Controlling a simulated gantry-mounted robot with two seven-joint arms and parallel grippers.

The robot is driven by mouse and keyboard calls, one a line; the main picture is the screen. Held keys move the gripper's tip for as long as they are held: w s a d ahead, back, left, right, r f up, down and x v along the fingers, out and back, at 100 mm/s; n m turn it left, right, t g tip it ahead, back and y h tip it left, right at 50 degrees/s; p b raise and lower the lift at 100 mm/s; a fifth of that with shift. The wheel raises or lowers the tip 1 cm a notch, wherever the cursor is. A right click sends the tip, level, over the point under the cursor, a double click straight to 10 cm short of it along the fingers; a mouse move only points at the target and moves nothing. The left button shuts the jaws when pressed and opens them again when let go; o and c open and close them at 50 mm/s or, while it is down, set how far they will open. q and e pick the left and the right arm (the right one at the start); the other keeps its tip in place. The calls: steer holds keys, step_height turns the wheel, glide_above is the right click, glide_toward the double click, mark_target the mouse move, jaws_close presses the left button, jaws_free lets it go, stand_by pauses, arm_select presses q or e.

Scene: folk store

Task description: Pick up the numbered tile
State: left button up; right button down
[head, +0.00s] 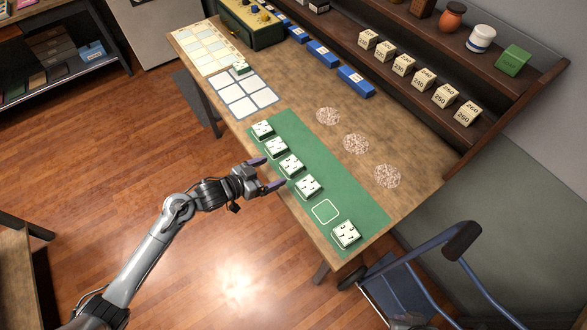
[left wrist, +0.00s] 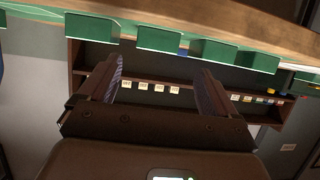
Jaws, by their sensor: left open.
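Several numbered tiles with white tops and green sides stand in a row on the green mat (head: 345,195). They include a tile near the middle (head: 291,166), its neighbour (head: 308,187) and one at the near end (head: 346,234). The marks on top are too small to read surely. An empty white outlined square (head: 325,211) lies between the last two. Another tile (head: 241,67) sits by the white grid card. My left gripper (head: 268,173) is open and empty at the table's front edge, beside the middle tiles. In the left wrist view, green tile sides (left wrist: 150,37) show beyond the open fingers (left wrist: 161,68).
Cream numbered blocks (head: 403,65) line the shelf at the back. Blue blocks (head: 356,81) lie below it. Three speckled round patches (head: 356,144) mark the tabletop (head: 415,165). A blue-framed chair or cart (head: 400,287) stands at the near right.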

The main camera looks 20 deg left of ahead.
mark_target(292, 164)
arm_select(q)
steer(key=x, duration=0.3)
steer(key=shift+w+d, duration=0.2)
steer(key=shift+d, duration=0.05)
steer(key=shift+b+x, duration=0.6)
steer(key=shift+x, duration=2.2)
steer(key=shift+d, duration=0.15)
steer(key=shift+r, duration=0.1)
steer(key=c, duration=1.2)
steer(key=shift+o, duration=0.2)
steer(key=shift+r, duration=0.15)
